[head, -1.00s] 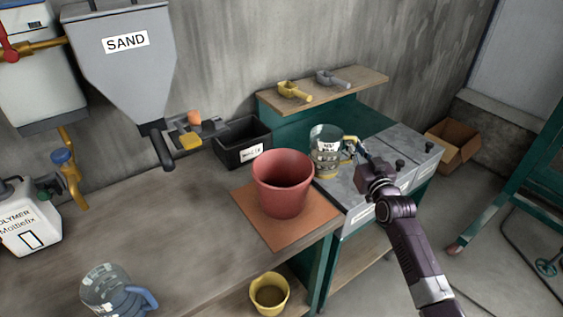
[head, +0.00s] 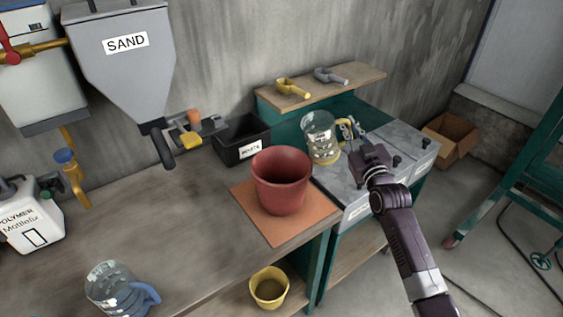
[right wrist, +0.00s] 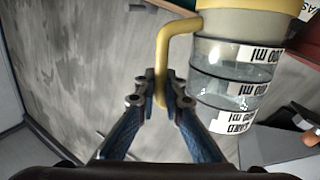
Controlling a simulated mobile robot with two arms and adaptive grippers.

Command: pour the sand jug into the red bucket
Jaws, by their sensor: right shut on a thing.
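The clear jug (head: 319,142) with white labels and a yellow handle is beyond and right of the red bucket (head: 281,182). It leans slightly left in the head view, its mouth up and not over the bucket. My right gripper (head: 353,131) is shut on the yellow handle, which shows between the fingers in the right wrist view (right wrist: 161,100). The jug's labelled wall (right wrist: 235,75) fills the right of that view. The red bucket stands upright on an orange mat (head: 267,228); its inner bottom is hard to see. My left gripper is not in view.
A blue-handled jug (head: 117,290) is at the front left. Scoops (head: 292,88) lie on the back shelf. A yellow bucket (head: 269,288) is lower down.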

